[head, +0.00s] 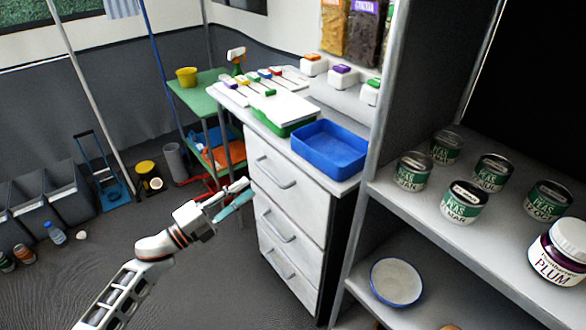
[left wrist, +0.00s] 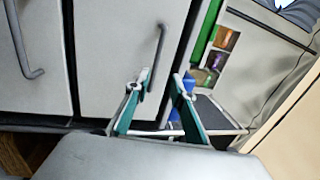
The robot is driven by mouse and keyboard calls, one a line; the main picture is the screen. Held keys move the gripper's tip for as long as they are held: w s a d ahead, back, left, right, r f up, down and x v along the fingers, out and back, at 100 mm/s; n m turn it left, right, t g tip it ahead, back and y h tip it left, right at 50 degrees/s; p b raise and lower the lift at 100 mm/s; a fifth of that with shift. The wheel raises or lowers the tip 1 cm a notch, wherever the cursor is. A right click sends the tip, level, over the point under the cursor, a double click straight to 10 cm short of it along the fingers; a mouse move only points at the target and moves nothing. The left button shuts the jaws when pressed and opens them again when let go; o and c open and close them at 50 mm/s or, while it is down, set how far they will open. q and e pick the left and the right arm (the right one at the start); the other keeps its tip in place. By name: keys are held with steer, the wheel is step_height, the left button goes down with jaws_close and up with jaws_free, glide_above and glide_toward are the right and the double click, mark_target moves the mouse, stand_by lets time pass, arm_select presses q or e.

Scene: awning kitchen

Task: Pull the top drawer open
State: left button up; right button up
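A white drawer unit shows three stacked drawers in the head view. The top drawer (head: 300,192) looks flush with the fronts below, and its grey bar handle (head: 275,173) is bare. My left gripper (head: 243,190) is just left of and a little below that handle, its teal-padded fingers pointing at the unit. In the left wrist view the top drawer (left wrist: 105,65) and its handle (left wrist: 155,55) lie ahead of my open, empty left gripper (left wrist: 160,88). The handle appears apart from the fingers, though the exact gap is hard to judge. My right gripper is not in view.
A blue tray (head: 328,150) and a green tray (head: 283,121) stand on the unit. A green table (head: 195,97) is behind. Right of the unit, a grey shelf (head: 400,192) holds several cans. The floor (head: 200,285) left of the unit is clear.

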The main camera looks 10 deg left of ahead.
mark_target(269, 173)
arm_select(q)
steer(key=shift+m+h, duration=0.3)
steer(key=shift+m, duration=0.2)
steer(key=x, duration=0.6)
steer(key=f+x, duration=0.1)
steer(key=x, duration=0.2)
steer(key=shift+w+f+b, duration=0.1)
steer(key=shift+w+b, duration=0.05)
steer(key=shift+b, duration=0.2)
steer(key=shift+a, duration=0.1)
jaws_close()
